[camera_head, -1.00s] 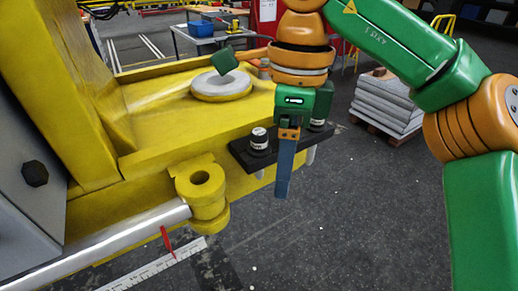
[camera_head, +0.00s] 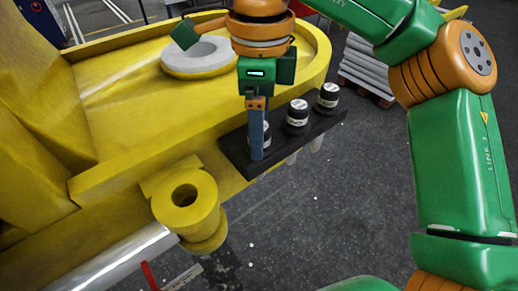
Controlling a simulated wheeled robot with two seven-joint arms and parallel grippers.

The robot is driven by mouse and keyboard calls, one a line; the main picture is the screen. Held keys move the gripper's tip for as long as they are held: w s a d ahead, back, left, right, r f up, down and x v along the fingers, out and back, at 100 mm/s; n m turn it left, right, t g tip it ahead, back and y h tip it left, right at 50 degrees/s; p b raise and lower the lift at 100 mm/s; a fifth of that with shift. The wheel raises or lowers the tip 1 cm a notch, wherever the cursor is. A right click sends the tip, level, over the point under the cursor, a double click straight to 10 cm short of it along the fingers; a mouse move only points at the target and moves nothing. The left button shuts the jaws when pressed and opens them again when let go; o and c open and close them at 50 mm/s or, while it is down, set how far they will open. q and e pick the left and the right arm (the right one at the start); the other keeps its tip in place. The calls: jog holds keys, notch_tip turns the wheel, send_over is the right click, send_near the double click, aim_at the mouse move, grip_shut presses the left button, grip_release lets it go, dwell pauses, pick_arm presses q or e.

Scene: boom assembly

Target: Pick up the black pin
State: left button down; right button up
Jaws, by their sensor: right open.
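Three black pins with pale, lettered tops stand in a dark rack on the side of the yellow boom. The middle pin (camera_head: 297,117) and the far right pin (camera_head: 328,98) show clearly, and pale shafts hang below the rack (camera_head: 236,152). The left pin (camera_head: 266,131) is mostly hidden behind my right gripper (camera_head: 257,154). My right gripper points down with its blue fingers in front of that pin, seen nearly edge-on. It is open; I cannot tell whether it touches the pin. My left gripper is out of view.
A yellow boss with a round hole (camera_head: 186,199) sticks out at the boom's near side, beside a silver rod (camera_head: 112,262). A pale ring (camera_head: 196,58) lies on the boom. Stacked grey slabs (camera_head: 368,68) stand behind. Open dark floor lies right of the rack.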

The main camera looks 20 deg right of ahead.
jog(key=shift+f, duration=0.5)
jog(key=shift+w+f, duration=0.25)
jog(key=shift+w, duration=0.2)
jog(key=shift+c, duration=0.7)
jog(key=shift+s, duration=0.2)
grip_shut()
jog(key=shift+w, duration=0.1)
jog(key=shift+r, duration=0.1)
